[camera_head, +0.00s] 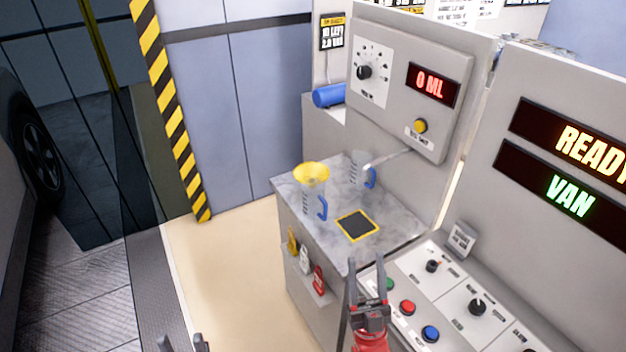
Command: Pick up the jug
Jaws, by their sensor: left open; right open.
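A clear jug (308,207) with a blue handle stands upright on the left part of the grey marbled counter (400,224); a yellow funnel (311,174) sits on its top. A second clear jug (356,170) with a blue handle stands farther back, by the metal spout (388,158) that comes out of the dispenser panel. My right gripper (366,275) is open and empty, in front of the counter and well apart from both jugs. My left gripper (183,342) shows only its fingertips at the bottom edge, open and far from the jugs.
A yellow-edged black pad (357,225) lies on the counter. The dispenser display (432,85) reads 0 ML. A sloping control panel (450,295) with buttons and knobs is at right. Coloured tags (305,262) hang on the counter's front. The floor (225,275) left of the counter is clear.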

